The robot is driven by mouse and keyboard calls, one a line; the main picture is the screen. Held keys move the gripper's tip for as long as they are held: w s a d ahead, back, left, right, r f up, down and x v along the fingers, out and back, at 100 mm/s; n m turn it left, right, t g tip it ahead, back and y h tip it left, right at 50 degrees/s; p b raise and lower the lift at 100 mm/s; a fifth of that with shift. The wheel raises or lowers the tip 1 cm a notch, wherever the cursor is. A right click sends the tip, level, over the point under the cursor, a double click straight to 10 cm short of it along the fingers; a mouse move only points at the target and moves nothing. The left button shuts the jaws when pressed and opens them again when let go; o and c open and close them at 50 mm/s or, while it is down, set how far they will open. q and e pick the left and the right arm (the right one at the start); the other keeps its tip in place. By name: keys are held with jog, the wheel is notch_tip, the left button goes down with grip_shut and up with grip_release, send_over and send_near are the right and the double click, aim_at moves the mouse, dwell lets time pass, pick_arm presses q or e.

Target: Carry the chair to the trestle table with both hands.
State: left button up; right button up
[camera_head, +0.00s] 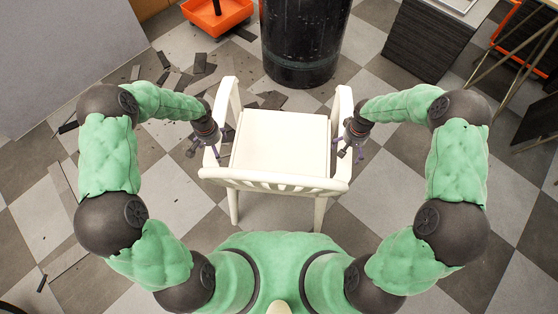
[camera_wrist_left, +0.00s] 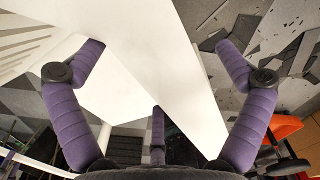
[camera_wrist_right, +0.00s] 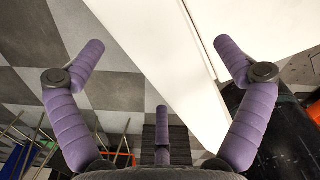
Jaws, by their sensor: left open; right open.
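The cream-white chair (camera_head: 280,140) stands upright on the floor in front of me, its slatted back nearest me. My left gripper (camera_head: 206,147) is open at the chair's left armrest. In the left wrist view the armrest (camera_wrist_left: 165,60) runs between the spread purple fingers, with no clear grip on it. My right gripper (camera_head: 350,146) is open at the right armrest. In the right wrist view that armrest (camera_wrist_right: 165,60) also lies between the spread fingers. Thin metal legs (camera_head: 510,38) at the right edge may belong to the trestle table; its top cannot be made out.
A black drum (camera_head: 302,45) stands close behind the chair. An orange tray (camera_head: 217,15) and scattered dark debris (camera_head: 185,80) lie at the back left. A dark stack (camera_head: 432,42) stands at the back right. Checkered floor (camera_head: 410,150) is clear to the chair's right.

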pick_arm(q)
jog(key=c, duration=1.7)
pick_arm(e)
jog(key=c, duration=1.7)
pick_arm(q)
jog(key=shift+w+r, duration=0.1)
pick_arm(e)
jog(key=shift+w+r, duration=0.1)
jog(key=shift+c, duration=0.2)
pick_arm(q)
jog(key=shift+r+p, duration=0.25)
jog(key=shift+p, duration=0.05)
jog(key=shift+c, duration=0.2)
pick_arm(e)
jog(key=shift+r, duration=0.2)
